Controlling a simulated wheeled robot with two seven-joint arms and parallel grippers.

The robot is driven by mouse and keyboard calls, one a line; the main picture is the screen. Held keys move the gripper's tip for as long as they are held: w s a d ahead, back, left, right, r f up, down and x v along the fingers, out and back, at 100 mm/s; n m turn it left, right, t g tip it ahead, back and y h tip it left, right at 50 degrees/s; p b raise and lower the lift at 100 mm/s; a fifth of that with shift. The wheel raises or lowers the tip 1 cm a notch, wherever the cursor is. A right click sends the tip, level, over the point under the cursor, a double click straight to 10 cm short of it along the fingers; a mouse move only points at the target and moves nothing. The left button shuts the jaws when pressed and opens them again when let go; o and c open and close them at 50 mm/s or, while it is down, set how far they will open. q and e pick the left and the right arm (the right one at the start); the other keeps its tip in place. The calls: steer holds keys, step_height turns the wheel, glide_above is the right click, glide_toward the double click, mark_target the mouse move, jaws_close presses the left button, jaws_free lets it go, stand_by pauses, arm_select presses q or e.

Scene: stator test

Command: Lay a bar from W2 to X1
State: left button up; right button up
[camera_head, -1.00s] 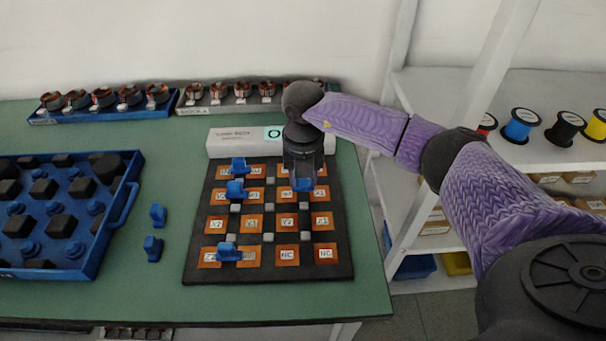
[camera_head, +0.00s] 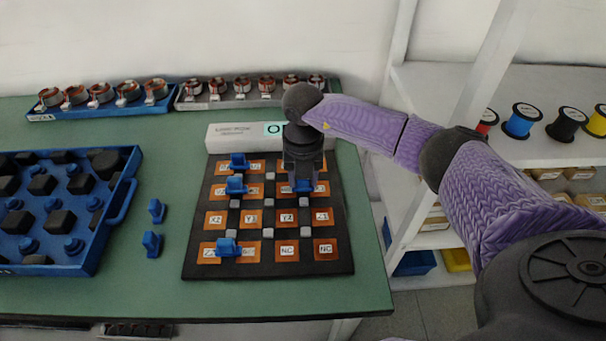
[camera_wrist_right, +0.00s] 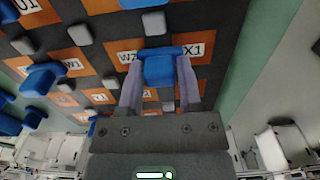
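The dark terminal board (camera_head: 268,262) lies on the green table with orange labelled pads. My right gripper (camera_head: 303,184) points down over its right side. In the right wrist view the gripper (camera_wrist_right: 160,85) has its fingers on both sides of a blue bar (camera_wrist_right: 160,68), shut on it. The bar lies across the gap between the W2 pad (camera_wrist_right: 124,52) and the X1 pad (camera_wrist_right: 196,49), with an end over each. Whether it is fully seated I cannot tell. In the head view the gripper mostly hides this bar. My left gripper is not in view.
Other blue bars sit on the board's left side (camera_head: 236,186) and lower left (camera_head: 228,247). Two loose blue bars (camera_head: 152,243) stand on the table. A blue tray (camera_head: 125,200) is at left; a white box (camera_head: 228,138) stands behind the board. Shelving is at right.

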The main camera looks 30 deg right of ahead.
steer(key=o, duration=0.4)
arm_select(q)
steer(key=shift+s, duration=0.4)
arm_select(e)
step_height(320, 180, up, 9)
steer(key=p, duration=0.3)
steer(key=shift+r, duration=0.45)
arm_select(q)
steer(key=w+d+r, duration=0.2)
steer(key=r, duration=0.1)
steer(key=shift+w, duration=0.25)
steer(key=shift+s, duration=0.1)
